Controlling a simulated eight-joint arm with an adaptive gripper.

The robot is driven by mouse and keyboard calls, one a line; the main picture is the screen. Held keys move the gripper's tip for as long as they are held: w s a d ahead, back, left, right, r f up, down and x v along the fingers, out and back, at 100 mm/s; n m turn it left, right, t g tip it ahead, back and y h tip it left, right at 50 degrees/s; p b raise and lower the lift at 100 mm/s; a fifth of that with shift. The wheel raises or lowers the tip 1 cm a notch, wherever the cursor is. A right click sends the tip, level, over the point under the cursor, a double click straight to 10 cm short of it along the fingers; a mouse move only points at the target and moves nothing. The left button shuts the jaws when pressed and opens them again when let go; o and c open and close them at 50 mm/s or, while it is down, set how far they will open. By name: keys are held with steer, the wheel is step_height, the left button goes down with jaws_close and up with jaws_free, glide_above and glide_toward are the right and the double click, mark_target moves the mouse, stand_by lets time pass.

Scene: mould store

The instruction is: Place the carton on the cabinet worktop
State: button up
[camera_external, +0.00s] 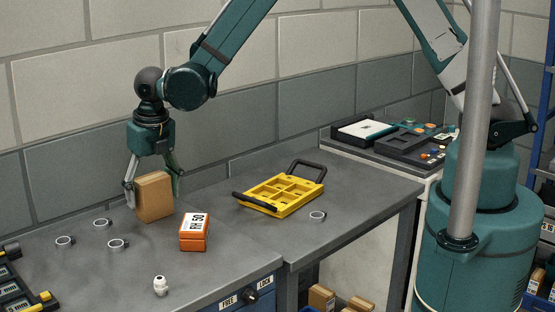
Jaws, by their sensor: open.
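The carton (156,204) is a plain brown box on the left part of the grey worktop (215,265), near the wall. It stands upright and its lower edge appears to rest on the surface. My gripper (154,192) points down over it, with one finger at the carton's left side and the other near its right side. The fingers are open; the picture does not show clearly whether either one touches the carton. The cabinet front below this part of the worktop bears FREE and LOCK labels.
An orange-and-white box (194,232) sits just right of the carton. Several grey rings (117,244) lie to its left. A white bottle-like piece (160,286) stands near the front. A yellow tray with black handles (284,193) lies right. A grey post (473,125) rises at right.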

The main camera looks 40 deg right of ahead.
steer(key=shift+s+r, duration=0.25)
steer(key=shift+r, duration=1.35)
steer(key=shift+s+r, duration=0.25)
steer(key=shift+r, duration=1.3)
steer(key=shift+s+r, duration=0.25)
steer(key=shift+r, duration=1.35)
steer(key=shift+d+r+m, duration=0.3)
steer(key=shift+d+r, duration=0.1)
steer(key=shift+d, duration=0.05)
steer(key=s+d+r+m+t, duration=0.1)
steer(key=s+d+r+m, duration=0.1)
steer(key=d+r+m, duration=0.55)
steer(key=s+d+r+m, duration=0.2)
steer(key=d+r+m, duration=0.15)
steer(key=d, duration=0.65)
steer(key=s+d+r+m+t, duration=0.1)
steer(key=s+d+r+m, duration=0.1)
steer(key=d+r+m, duration=0.5)
steer(key=s+d+m+t, duration=0.3)
steer(key=s+d+m, duration=1.4)
steer(key=d, duration=0.3)
steer(key=shift+s+d+r, duration=0.3)
steer(key=shift+s+r, duration=0.15)
steer(key=shift+s, duration=0.2)
